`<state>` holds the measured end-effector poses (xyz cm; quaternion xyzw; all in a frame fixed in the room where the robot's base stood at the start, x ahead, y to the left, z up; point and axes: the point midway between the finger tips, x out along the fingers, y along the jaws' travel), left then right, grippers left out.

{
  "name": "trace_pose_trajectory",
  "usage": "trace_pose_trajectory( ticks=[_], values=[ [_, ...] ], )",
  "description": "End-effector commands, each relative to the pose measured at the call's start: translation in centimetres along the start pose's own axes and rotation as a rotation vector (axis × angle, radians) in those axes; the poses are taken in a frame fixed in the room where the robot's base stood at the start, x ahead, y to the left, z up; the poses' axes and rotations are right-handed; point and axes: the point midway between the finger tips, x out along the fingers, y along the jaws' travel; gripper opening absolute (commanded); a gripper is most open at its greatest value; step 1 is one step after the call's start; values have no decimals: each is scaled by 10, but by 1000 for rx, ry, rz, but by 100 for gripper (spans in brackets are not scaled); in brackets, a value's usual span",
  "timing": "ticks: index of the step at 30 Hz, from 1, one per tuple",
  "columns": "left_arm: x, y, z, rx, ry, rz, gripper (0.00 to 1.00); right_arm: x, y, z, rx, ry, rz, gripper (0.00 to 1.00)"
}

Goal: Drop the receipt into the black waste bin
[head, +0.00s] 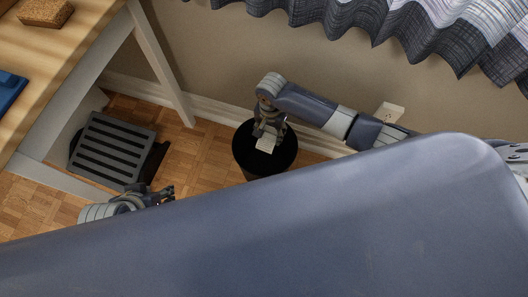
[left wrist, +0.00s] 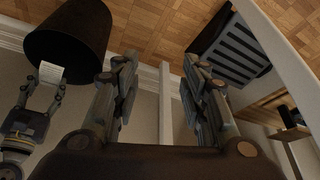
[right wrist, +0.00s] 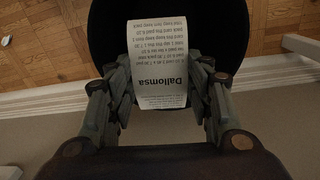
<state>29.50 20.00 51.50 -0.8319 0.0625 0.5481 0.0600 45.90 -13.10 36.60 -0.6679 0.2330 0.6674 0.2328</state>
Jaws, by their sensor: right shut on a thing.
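The black waste bin (head: 285,159) stands on the floor by the wall in the head view. My right gripper (head: 268,134) is over its mouth and shut on the white receipt (head: 266,145). In the right wrist view the printed receipt (right wrist: 160,58) hangs between the fingertips (right wrist: 160,85), with the dark bin (right wrist: 107,28) behind it. The left wrist view shows the bin (left wrist: 72,28) and the receipt (left wrist: 50,73) at its rim. I cannot tell how far the receipt reaches inside. My left gripper (left wrist: 163,68) is open and empty, away from the bin.
A grey slatted footrest (head: 112,150) lies under the wooden desk (head: 70,60), left of the bin. A white desk leg (head: 160,62) stands between them. A curtain (head: 400,30) hangs above the wall outlet (head: 389,111). Bare parquet floor (head: 205,150) lies left of the bin.

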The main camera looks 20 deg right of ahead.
Motion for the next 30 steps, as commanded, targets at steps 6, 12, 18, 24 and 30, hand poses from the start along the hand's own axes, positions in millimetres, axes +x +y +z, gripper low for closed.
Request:
trace_pose_trajectory(
  ticks=[6,12,18,24,30],
  values=[
    [6,4,-33,5,140,7,40,6,0,0,-1,0,0,41],
    [5,8,-65,8,278,15,40,11,0,0,-1,0,0,41],
    [0,12,-95,11,417,22,40,15,0,0,-1,0,0,41],
    [-9,16,-124,13,555,30,40,20,0,0,-1,0,0,41],
    [-22,20,-151,15,692,40,40,25,0,0,-1,0,0,41]
  ],
)
